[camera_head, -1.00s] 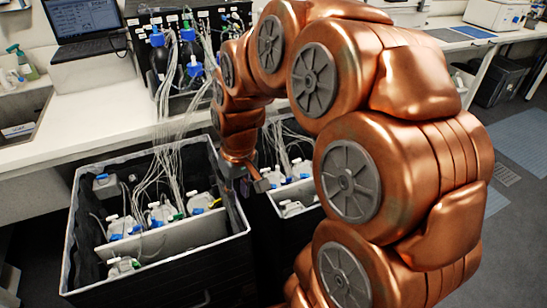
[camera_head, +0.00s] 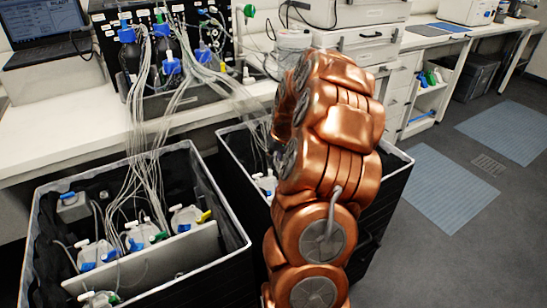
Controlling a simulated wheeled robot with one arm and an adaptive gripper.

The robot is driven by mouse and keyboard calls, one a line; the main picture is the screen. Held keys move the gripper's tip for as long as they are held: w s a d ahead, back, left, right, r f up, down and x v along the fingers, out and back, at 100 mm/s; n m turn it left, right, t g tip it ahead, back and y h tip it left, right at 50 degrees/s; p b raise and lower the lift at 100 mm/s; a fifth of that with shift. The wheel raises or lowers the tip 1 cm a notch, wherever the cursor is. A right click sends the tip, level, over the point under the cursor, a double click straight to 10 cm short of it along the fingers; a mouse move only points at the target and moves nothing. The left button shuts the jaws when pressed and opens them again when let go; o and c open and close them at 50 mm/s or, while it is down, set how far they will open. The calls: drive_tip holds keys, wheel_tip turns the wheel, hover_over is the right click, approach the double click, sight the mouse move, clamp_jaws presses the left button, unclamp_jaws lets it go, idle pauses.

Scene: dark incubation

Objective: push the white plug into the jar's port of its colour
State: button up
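White jars with coloured fittings stand in the left black bin: one (camera_head: 138,236) has blue and green parts, another (camera_head: 186,218) has blue and yellow parts, and one (camera_head: 94,253) has blue parts. Part of another white jar (camera_head: 264,183) with blue shows in the right bin. I cannot pick out the white plug or a white port at this size. My copper arm stands in front of the right bin, and its far end is hidden behind its own links. My gripper does not show, so its hold is hidden.
The left bin (camera_head: 235,235) has a pale divider (camera_head: 150,262). The right bin (camera_head: 398,180) is largely covered by my arm. Thin clear tubes run from blue-capped bottles (camera_head: 128,55) on the bench (camera_head: 60,140) into the left bin. Open floor (camera_head: 480,240) lies at the right.

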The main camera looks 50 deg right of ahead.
sight(271, 170)
drive_tip(key=b+x, duration=0.1)
drive_tip(key=x, duration=0.8)
drive_tip(key=shift+w+f, duration=0.1)
drive_tip(key=shift+f, duration=0.3)
drive_tip(key=shift+c, duration=0.2)
drive_tip(key=shift+r, duration=0.1)
clamp_jaws()
idle(0.3)
drive_tip(key=shift+r, duration=0.25)
drive_tip(key=shift+r, duration=0.75)
idle(0.4)
drive_tip(key=shift+r, duration=3.15)
